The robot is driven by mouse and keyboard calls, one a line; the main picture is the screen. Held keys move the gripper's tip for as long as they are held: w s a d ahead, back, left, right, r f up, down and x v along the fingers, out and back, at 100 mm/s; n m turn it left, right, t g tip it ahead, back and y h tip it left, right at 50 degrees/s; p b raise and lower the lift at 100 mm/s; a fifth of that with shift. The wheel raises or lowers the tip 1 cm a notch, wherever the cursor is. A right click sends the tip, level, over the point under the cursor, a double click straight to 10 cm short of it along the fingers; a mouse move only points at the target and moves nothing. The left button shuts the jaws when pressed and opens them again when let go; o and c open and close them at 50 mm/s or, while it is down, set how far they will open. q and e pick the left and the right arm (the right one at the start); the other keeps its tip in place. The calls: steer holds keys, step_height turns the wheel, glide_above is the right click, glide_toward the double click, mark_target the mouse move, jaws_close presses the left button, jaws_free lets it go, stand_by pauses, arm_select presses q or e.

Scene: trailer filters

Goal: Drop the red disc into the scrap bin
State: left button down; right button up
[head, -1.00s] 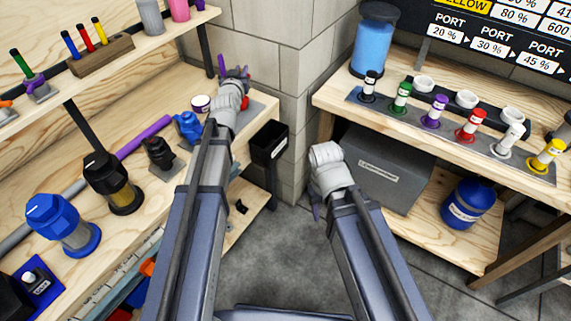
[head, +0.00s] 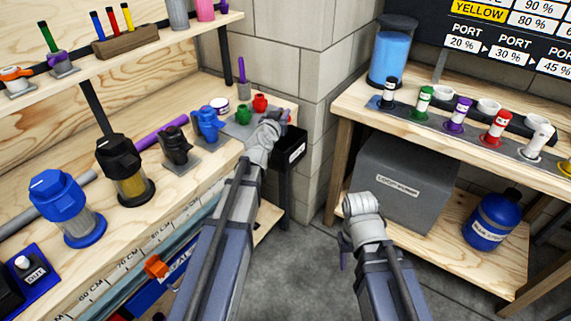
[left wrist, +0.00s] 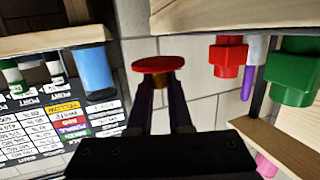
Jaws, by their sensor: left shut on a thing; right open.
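In the left wrist view, a red disc (left wrist: 154,64) with a yellowish part beneath it sits at the tips of the purple fingers. My left gripper (left wrist: 160,84) is shut on it. In the head view my left gripper (head: 279,119) is at the rim of the black scrap bin (head: 291,155), by the bench's right end. My wrist hides most of the fingers there, and I cannot make out the disc in that view. My right gripper (head: 345,250) is open and empty, low over the floor in front of the grey cabinet.
The left bench carries a blue filter (head: 66,207), a black-and-yellow filter (head: 125,170) and small red and green parts (head: 260,103). A grey cabinet (head: 401,185) and blue canister (head: 493,220) stand under the right bench. The floor between is clear.

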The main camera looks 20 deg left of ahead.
arm_select(q)
steer(key=shift+f+b, duration=0.4)
steer(key=shift+f, duration=0.45)
arm_select(e)
steer(key=shift+f, duration=0.9)
arm_select(q)
step_height(320, 180, down, 6)
steer(key=b, duration=0.6)
arm_select(e)
step_height(320, 180, down, 6)
arm_select(q)
steer(key=c, duration=0.8)
jaws_free()
arm_select(e)
steer(key=shift+d, duration=0.1)
arm_select(q)
steer(key=shift+o, duration=0.2)
steer(key=shift+s+a, duration=0.1)
steer(key=shift+s, duration=0.05)
